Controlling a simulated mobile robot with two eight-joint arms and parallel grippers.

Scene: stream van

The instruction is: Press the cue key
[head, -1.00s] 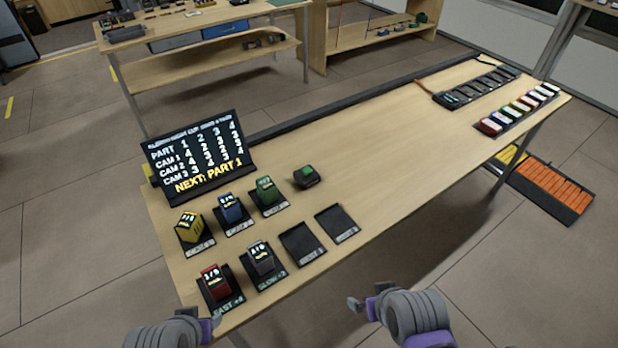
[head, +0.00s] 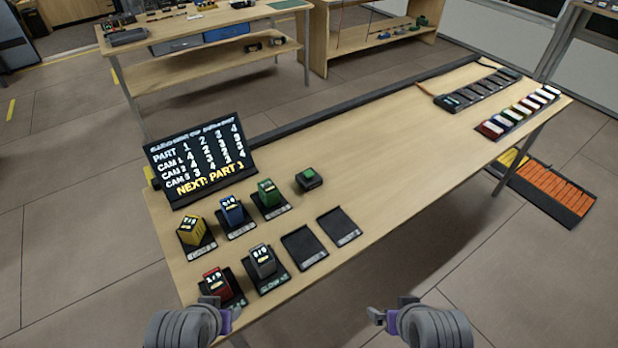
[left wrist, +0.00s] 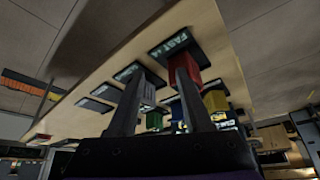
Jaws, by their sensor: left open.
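A small black box with a green top (head: 309,178), which looks like the cue key, sits on the wooden table right of the green block. The screen (head: 200,162) behind reads "NEXT: PART 1". My left gripper (head: 221,308) is low at the table's near left edge, close to the red block (head: 217,285) and well short of the green-topped box. In the left wrist view its two fingers (left wrist: 158,85) are apart with nothing clearly held between them. My right gripper (head: 386,314) is off the table's near edge; its finger gap is not clear.
Yellow (head: 192,230), blue (head: 232,210), green (head: 268,193) and grey (head: 262,261) blocks stand on dark pads. Two empty pads (head: 304,247) lie right of the grey block. A row of coloured pieces (head: 518,112) is at the far right. The table's middle is clear.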

